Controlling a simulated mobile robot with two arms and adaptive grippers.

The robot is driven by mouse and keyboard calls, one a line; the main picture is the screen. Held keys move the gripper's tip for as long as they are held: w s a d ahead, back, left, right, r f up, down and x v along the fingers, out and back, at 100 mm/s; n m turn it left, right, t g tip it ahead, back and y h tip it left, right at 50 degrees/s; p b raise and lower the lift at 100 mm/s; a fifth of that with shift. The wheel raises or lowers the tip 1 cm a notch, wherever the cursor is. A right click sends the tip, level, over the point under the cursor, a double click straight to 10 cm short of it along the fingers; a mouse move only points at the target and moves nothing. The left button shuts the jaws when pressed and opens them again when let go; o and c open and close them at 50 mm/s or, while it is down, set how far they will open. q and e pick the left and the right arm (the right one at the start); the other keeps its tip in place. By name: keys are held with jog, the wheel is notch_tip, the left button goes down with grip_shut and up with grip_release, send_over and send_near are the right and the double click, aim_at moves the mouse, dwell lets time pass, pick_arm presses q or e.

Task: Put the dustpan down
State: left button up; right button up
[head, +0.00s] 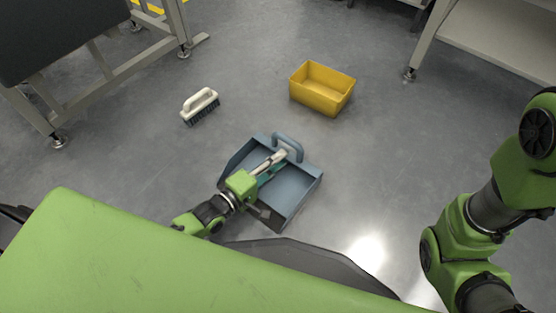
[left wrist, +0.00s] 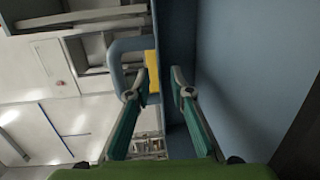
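The blue-grey dustpan (head: 292,190) appears to rest flat on the floor in the middle of the head view, its arched handle (head: 288,143) at the far side. My left gripper (head: 277,160) reaches over the pan from the near left, close to the handle. In the left wrist view the two green-padded fingers of my left gripper (left wrist: 158,92) are apart, with a clear gap between them. There the handle (left wrist: 118,62) shows beyond the left finger, and the pan's blue inside (left wrist: 250,70) fills the right. My right gripper is out of view.
A yellow bin (head: 318,95) stands beyond the dustpan on the right. A hand brush with white handle (head: 200,101) lies to the left. A dark-topped bench (head: 60,40) is at top left, a pale table (head: 500,40) at top right. The floor around the dustpan is free.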

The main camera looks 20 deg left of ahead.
pick_arm(q)
jog(key=shift+s+r, duration=0.1)
jog(key=shift+r, duration=0.1)
jog(key=p+v, duration=0.6)
jog(key=v, duration=0.4)
jog(key=shift+s+a, duration=0.15)
jog(key=shift+s, duration=0.15)
jog(key=shift+s+a, duration=0.25)
jog(key=shift+s, duration=0.3)
